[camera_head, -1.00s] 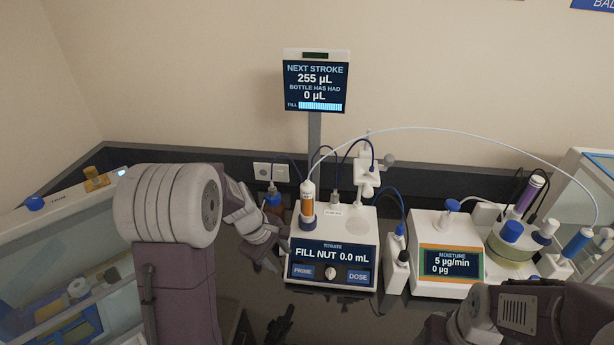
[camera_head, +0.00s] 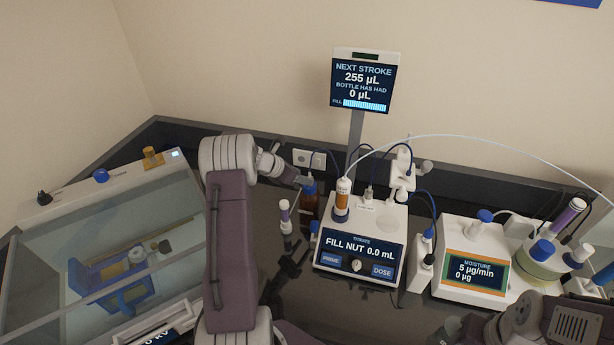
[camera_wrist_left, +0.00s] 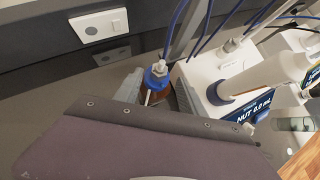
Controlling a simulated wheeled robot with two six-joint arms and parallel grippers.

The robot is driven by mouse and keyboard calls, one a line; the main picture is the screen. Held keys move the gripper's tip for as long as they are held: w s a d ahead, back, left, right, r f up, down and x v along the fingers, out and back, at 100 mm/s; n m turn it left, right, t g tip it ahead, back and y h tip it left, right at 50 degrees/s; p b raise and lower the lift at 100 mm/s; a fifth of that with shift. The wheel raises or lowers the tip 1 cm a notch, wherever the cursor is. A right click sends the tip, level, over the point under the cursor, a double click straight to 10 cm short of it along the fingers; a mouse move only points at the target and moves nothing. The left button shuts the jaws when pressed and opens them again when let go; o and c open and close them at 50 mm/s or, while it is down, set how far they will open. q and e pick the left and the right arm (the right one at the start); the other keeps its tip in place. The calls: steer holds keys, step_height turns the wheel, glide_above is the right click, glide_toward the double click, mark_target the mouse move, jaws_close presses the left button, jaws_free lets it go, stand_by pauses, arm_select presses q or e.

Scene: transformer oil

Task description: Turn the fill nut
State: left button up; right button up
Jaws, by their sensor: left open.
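The white titrator (camera_head: 330,210) reads FILL NUT 0.0 mL on its front screen (camera_head: 361,250), with a small round knob (camera_head: 357,265) between PRIME and DOSE. An amber bottle (camera_head: 309,208) with a blue cap (camera_head: 309,187) stands just left of it. My left gripper (camera_head: 299,182) is at the bottle's top; in the left wrist view its grey fingers (camera_wrist_left: 155,90) lie on either side of the bottle, open. The blue cap with its metal fitting (camera_wrist_left: 158,72) shows between them. Contact cannot be told. My right arm enters at the lower right; its fingers are unclear.
An amber-filled syringe (camera_head: 342,200) stands on the titrator's left side, close to my left gripper. The moisture unit (camera_head: 473,258) is at right, a glass-fronted case (camera_head: 110,215) at left. Thin tubes arch above.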

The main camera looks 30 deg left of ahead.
arm_select(q)
steer(key=p+x, duration=0.1)
steer(key=x, duration=0.3)
steer(key=shift+w+a+f, duration=0.1)
steer(key=shift+w, duration=0.05)
jaws_close()
steer(key=shift+r+m+h+p, duration=0.2)
steer(key=shift+m+h+p, duration=0.2)
steer(key=shift+m+h, duration=0.15)
steer(key=shift+a+f+m+g, duration=0.1)
steer(key=shift+f+m+g, duration=0.15)
steer(key=shift+m, duration=0.3)
steer(key=shift+w+a+f+m+h+b, duration=0.1)
steer(key=shift+w+m+h+b, duration=0.05)
steer(key=shift+m+h+b, duration=0.35)
steer(key=shift+m+g+h+b, duration=0.25)
steer(key=shift+m+g+b, duration=0.1)
steer(key=shift+b, duration=0.15)
steer(key=shift+m+g+h+b, duration=0.3)
steer(key=shift+m+b, duration=0.15)
steer(key=shift+b, duration=0.2)
